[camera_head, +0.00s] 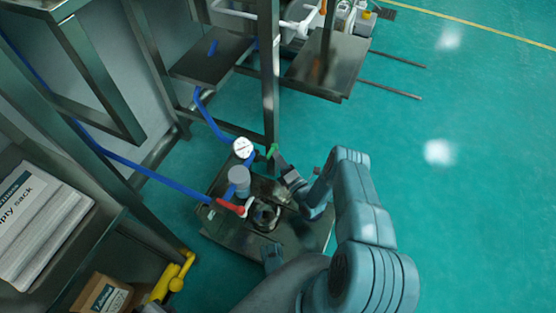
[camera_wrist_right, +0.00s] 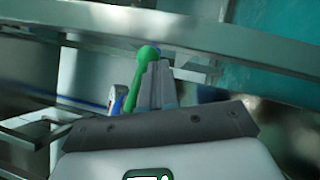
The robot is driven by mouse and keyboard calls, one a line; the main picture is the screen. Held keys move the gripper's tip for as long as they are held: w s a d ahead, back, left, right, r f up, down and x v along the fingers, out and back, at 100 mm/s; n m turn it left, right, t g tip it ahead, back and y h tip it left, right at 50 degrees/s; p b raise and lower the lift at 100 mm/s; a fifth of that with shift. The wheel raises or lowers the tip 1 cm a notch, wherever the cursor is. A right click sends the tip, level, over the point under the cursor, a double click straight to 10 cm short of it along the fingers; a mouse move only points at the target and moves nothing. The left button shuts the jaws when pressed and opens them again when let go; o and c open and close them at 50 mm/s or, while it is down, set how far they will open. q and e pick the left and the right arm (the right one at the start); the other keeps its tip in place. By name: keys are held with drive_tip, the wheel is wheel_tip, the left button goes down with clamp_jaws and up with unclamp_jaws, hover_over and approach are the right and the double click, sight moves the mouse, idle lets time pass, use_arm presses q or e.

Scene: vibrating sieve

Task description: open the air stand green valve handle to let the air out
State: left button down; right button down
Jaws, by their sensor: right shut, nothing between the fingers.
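The green valve handle (camera_head: 272,150) is small in the head view, beside the air stand's round white gauge (camera_head: 243,148). In the right wrist view the green handle (camera_wrist_right: 141,75) stands upright, with a rounded top, just left of my fingers. My right gripper (camera_head: 277,157) is shut and empty, with its tips close to the handle. In the wrist view its fingers (camera_wrist_right: 157,82) are together beside the handle; I cannot tell whether they touch it.
A red valve handle (camera_head: 231,207) and a grey cylinder (camera_head: 239,178) are on the stand's dark base plate (camera_head: 222,230). Blue hose (camera_head: 150,173) runs in from the left. A metal frame post (camera_head: 270,90) rises behind. Green floor (camera_head: 470,200) is clear on the right.

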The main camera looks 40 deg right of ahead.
use_arm(q)
drive_tip(key=shift+w+f, duration=0.1)
use_arm(e)
drive_tip(key=shift+r+n+t, duration=0.15)
drive_tip(key=shift+n+t, duration=0.15)
idle(0.5)
